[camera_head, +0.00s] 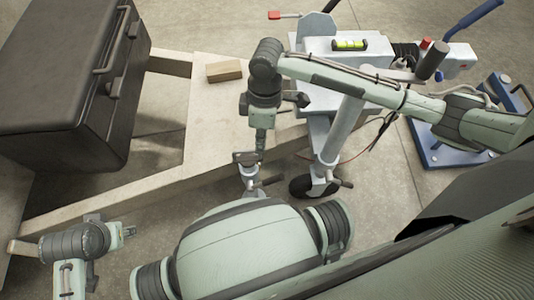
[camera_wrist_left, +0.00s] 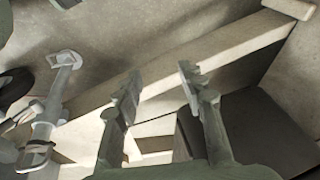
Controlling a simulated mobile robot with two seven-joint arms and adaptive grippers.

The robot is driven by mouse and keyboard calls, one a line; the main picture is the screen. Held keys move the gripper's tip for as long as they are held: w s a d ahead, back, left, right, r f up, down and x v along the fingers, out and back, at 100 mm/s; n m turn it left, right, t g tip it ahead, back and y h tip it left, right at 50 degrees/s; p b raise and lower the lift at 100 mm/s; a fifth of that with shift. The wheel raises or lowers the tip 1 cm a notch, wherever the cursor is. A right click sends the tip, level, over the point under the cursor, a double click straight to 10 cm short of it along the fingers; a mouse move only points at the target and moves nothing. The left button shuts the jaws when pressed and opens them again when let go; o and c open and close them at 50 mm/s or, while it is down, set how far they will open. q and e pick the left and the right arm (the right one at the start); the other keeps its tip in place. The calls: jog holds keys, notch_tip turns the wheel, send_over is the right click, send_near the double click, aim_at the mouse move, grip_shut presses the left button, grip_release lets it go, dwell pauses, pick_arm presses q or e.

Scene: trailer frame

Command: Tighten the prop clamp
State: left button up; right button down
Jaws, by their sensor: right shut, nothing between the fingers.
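The prop also shows at the left of the left wrist view (camera_wrist_left: 62,82). My right gripper (camera_head: 260,142) points down, shut and empty, just above the prop's plate; I cannot tell whether it touches. My left gripper (camera_head: 127,232) is at the lower left, away from the prop. Its two fingers are apart and empty in the left wrist view (camera_wrist_left: 158,92).
The pale trailer frame (camera_head: 215,110) carries a small wooden block (camera_head: 224,71). A black box (camera_head: 70,85) stands at the left. A jockey wheel (camera_head: 312,187) is right of the prop. The grey coupling with a level (camera_head: 350,44) and a blue plate (camera_head: 445,150) lie at the right.

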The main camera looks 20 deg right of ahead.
pick_arm(q)
jog(key=shift+s+a+b+v, duration=0.15)
jog(key=shift+b+v, duration=0.2)
jog(key=shift+v, duration=0.5)
jog(key=shift+s+a+b+v, duration=0.1)
jog(key=shift+b+v, duration=0.3)
jog(key=shift+v, duration=0.45)
jog(key=shift+a+b+v, duration=0.15)
jog(key=shift+b+v, duration=0.2)
jog(key=shift+v, duration=0.5)
pick_arm(e)
jog(key=shift+s+d+f, duration=0.2)
jog(key=shift+s+f, duration=0.2)
jog(key=shift+f, duration=1.75)
jog(key=shift+s+d+f, duration=0.2)
jog(key=shift+s+f, duration=0.25)
jog(key=shift+f, duration=1.65)
jog(key=shift+s+d+f, duration=0.2)
jog(key=shift+s+f, duration=0.2)
jog(key=shift+f, duration=1.75)
